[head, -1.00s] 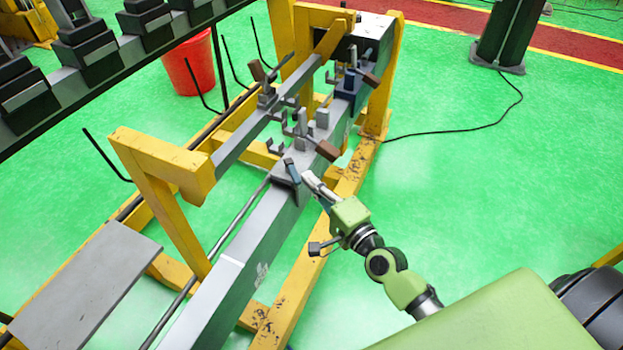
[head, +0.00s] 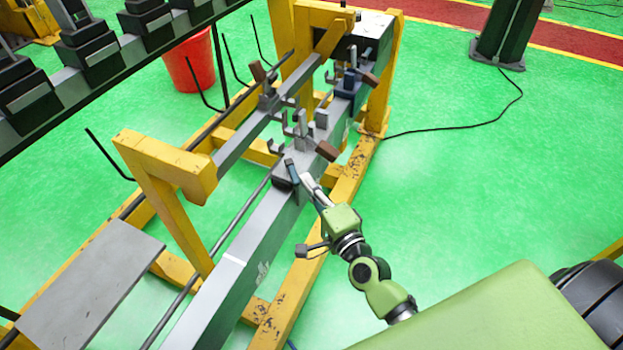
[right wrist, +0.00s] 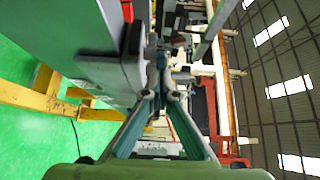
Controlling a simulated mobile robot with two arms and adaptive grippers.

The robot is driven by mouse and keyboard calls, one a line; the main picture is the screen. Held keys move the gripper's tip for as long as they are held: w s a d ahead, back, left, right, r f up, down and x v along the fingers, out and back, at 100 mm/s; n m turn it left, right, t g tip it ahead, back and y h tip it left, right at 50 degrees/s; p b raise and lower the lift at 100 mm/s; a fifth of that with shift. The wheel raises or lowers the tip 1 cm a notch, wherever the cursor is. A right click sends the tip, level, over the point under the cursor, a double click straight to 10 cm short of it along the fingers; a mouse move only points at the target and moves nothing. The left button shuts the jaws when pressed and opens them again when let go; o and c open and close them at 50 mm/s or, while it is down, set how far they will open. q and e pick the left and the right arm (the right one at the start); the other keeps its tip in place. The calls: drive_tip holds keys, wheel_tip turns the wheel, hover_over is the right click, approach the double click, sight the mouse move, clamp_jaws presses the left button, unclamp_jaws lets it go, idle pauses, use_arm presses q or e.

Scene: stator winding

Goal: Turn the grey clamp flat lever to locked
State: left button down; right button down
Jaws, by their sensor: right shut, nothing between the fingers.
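In the head view, a short blue-grey flat lever (head: 290,169) stands tilted up from a dark grey clamp base at the near end of the fixture's steel beam. It looks like the grey clamp lever, but its exact setting is too small to tell. My right gripper (head: 304,180) is shut and empty, its fingertips just right of the lever. Whether they touch it cannot be told. In the right wrist view the fingers of my right gripper (right wrist: 161,78) converge beside the beam's grey side, and the lever cannot be made out clearly. My left gripper is out of view.
Clamps with brown handles (head: 326,150) and a dark blue clamp (head: 350,83) stand farther along the beam (head: 218,273). Yellow frame posts (head: 165,160) rise at left. A red bucket (head: 190,65) stands behind.

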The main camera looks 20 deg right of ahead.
drive_tip(key=a+m+h+p, duration=0.1)
drive_tip(key=a+h+p, duration=0.1)
drive_tip(key=p, duration=0.1)
drive_tip(key=shift+s+r+m+h, duration=0.1)
drive_tip(key=shift+r+m+h, duration=0.05)
drive_tip(key=shift+m+h, duration=0.25)
drive_tip(key=a, duration=0.3)
drive_tip(key=shift+w+a+p, duration=0.3)
drive_tip(key=shift+w, duration=0.05)
drive_tip(key=shift+a, duration=0.15)
idle(0.3)
drive_tip(key=s, duration=1.2)
